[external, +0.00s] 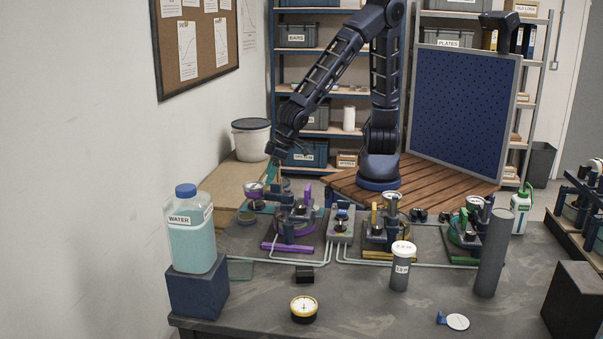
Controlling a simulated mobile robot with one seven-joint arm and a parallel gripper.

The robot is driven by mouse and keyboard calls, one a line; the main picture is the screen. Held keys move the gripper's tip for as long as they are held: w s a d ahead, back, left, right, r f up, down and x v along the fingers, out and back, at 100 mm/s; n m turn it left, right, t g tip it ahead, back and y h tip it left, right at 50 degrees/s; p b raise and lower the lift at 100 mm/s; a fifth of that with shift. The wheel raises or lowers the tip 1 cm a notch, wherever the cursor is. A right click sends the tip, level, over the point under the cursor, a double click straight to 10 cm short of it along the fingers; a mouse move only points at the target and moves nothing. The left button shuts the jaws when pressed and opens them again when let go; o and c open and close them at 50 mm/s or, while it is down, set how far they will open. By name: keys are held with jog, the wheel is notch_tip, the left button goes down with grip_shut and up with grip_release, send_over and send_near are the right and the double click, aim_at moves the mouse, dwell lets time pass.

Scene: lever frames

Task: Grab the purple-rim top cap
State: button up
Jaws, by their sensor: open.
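A small round part with a purple rim (254,190) stands at the left of the group of devices on the table; it looks like the top cap, but it is too small to be certain. My gripper (279,160) is open and hangs above and slightly right of this part, apart from it in the picture. Its fingers are small and partly lost against the background. A lever device with purple parts (294,219) stands just right of the purple-rimmed part.
A water bottle (192,235) stands on a dark block at the left. More lever devices with yellow (390,225) and green (466,228) parts stand to the right. A grey cylinder (491,255) and a gauge (304,309) are nearer.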

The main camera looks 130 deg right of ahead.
send_over(257, 203)
jog(key=s+a, duration=0.2)
jog(key=shift+f, duration=2.6)
jog(key=shift+s+d+x, duration=0.1)
jog(key=shift+x, duration=0.8)
jog(key=shift+s+d+x, duration=0.1)
jog(key=shift+s+x, duration=0.05)
jog(key=shift+x, duration=1.6)
jog(key=shift+c, duration=0.2)
jog(key=c, duration=1.2)
jog(key=shift+r, duration=0.1)
jog(key=shift+r, duration=0.1)
